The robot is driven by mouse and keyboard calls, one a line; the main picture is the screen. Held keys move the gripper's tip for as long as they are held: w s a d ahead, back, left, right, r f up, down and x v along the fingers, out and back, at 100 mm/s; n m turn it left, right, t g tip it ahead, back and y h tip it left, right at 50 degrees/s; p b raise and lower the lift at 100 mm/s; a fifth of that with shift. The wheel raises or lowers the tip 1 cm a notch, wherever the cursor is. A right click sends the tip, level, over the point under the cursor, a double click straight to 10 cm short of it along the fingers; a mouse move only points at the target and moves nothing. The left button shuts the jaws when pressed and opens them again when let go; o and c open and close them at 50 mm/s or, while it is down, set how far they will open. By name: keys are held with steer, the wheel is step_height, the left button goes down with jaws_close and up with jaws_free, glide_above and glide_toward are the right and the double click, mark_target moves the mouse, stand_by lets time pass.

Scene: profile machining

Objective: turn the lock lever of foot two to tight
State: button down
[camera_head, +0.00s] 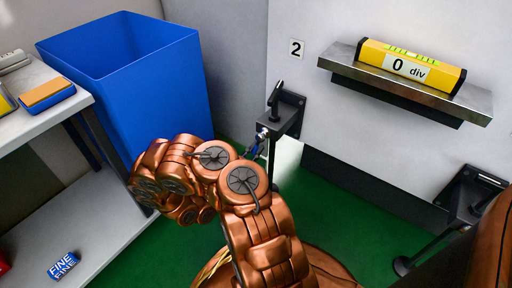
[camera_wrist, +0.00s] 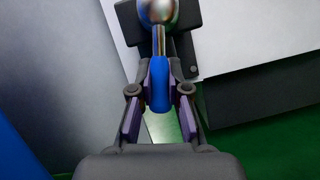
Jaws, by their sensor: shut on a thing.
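In the head view, my gripper (camera_head: 256,150) is small and partly hidden by my copper arm at the front of the bracket.
A yellow level reading "0 div" (camera_head: 410,66) lies on a metal wall shelf (camera_head: 345,62). Another black foot (camera_head: 468,195) is at the right. A blue bin (camera_head: 150,85) stands left of the bracket. Shelving (camera_head: 85,215) holds a "FINE" block (camera_head: 63,265). The floor is green.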

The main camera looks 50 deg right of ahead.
steer(key=shift+s+d+f+n+t, duration=0.1)
steer(key=shift+s+n+t, duration=0.35)
steer(key=shift+n, duration=0.55)
steer(key=shift+s+n+t, duration=0.3)
steer(key=shift+n+t, duration=0.25)
steer(key=shift+n, duration=0.45)
steer(key=shift+s, duration=0.1)
steer(key=c, duration=1.1)
jaws_free()
steer(key=v, duration=1.2)
